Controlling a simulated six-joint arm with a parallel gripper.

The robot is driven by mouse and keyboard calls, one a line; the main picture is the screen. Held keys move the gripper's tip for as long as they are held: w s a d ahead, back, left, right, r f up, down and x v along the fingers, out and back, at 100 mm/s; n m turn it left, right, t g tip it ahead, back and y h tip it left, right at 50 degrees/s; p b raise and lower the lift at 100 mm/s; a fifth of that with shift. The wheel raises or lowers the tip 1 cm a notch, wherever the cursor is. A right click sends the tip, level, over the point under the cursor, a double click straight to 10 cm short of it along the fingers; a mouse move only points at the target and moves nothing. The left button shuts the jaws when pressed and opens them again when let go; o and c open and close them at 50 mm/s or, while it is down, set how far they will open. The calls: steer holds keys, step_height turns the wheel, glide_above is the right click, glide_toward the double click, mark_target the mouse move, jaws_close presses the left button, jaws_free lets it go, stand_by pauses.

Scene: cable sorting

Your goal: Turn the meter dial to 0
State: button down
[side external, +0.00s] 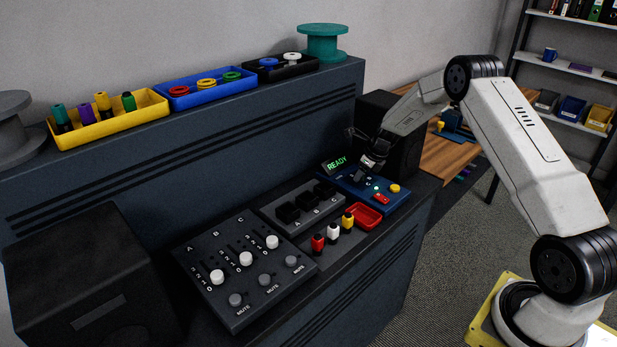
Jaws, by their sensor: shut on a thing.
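The blue meter box (398,203) stands at the right end of the dark bench top. Its display (337,163) reads READY in green. A yellow button (394,188), a red switch (381,199) and a small green light are on its face. My gripper (361,179) reaches down over the meter's left part, just below the display, and is shut on the dial there. The dial is mostly hidden by the gripper, and its pointer and setting cannot be read.
A red tray (366,216) and red, white and yellow plugs (333,233) stand in front of the meter. A grey box with black sockets (290,212) and a slider panel (245,275) lie to the left. A black box (405,130) stands close behind my gripper.

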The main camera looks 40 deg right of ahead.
steer(key=shift+n, duration=0.4)
steer(key=shift+d+n+g+y, duration=0.1)
steer(key=shift+n+g+y, duration=0.15)
steer(key=shift+n+y, duration=0.75)
steer(key=shift+d+n+g+y, duration=0.1)
steer(key=shift+n+g+y, duration=0.15)
steer(key=shift+n, duration=1.45)
steer(key=shift+c, duration=1)
jaws_free()
steer(key=shift+r, duration=0.1)
steer(key=v, duration=0.7)
steer(key=shift+r, duration=0.3)
steer(key=shift+s, duration=0.15)
